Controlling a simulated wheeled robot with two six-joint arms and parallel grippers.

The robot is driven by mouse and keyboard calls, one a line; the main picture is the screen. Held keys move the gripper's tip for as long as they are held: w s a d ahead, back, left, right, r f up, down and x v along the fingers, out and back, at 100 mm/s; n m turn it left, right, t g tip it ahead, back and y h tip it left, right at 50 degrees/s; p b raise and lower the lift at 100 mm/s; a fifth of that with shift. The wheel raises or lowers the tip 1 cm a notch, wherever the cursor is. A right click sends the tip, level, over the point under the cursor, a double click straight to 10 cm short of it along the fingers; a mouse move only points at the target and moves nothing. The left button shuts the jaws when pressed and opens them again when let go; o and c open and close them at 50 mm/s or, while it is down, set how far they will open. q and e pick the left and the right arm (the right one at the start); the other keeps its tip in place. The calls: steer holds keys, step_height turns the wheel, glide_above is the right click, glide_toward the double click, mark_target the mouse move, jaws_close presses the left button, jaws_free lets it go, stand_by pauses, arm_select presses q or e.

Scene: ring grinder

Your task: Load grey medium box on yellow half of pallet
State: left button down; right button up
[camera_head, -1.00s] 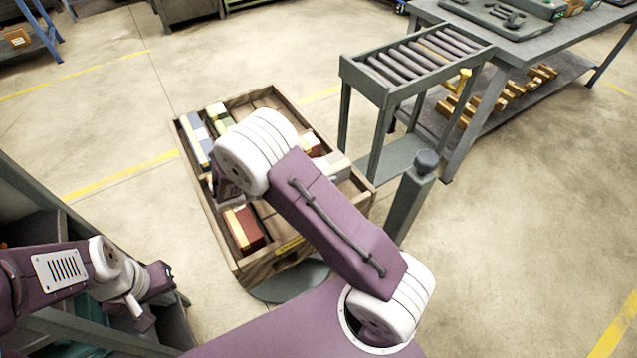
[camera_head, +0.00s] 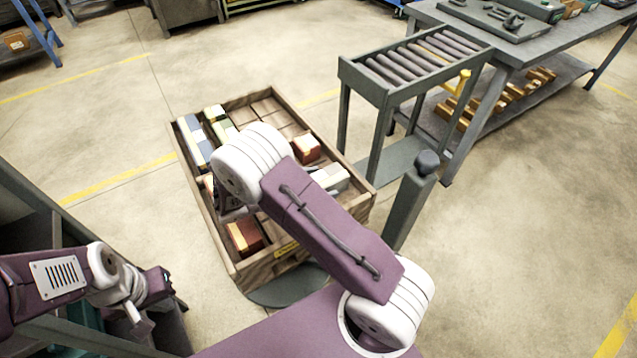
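A wooden tray-like pallet (camera_head: 221,255) with raised sides stands in the middle, holding several boxes. A yellow label (camera_head: 287,248) is on its near side. A pale grey box (camera_head: 333,179) lies near the right side, partly behind my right arm. A blue-grey and white box (camera_head: 194,140) lies along the left side. My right arm reaches over the pallet; its gripper (camera_head: 232,203) is mostly hidden under the white wrist, so its fingers and anything in them cannot be made out. My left gripper (camera_head: 146,300) is at the lower left, away from the pallet, its opening unclear.
A roller stand (camera_head: 345,74) and grey post (camera_head: 411,205) stand to the right, beside a workbench (camera_head: 530,50). A dark shelf frame is at lower left.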

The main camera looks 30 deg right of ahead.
steer(key=shift+r, duration=0.1)
steer(key=shift+a+r, duration=0.15)
steer(key=shift+a, duration=0.1)
steer(key=p+v, duration=0.2)
steer(key=v, duration=0.9)
steer(key=shift+a+r, duration=0.1)
steer(key=shift+a, duration=0.1)
steer(key=shift+s, duration=0.1)
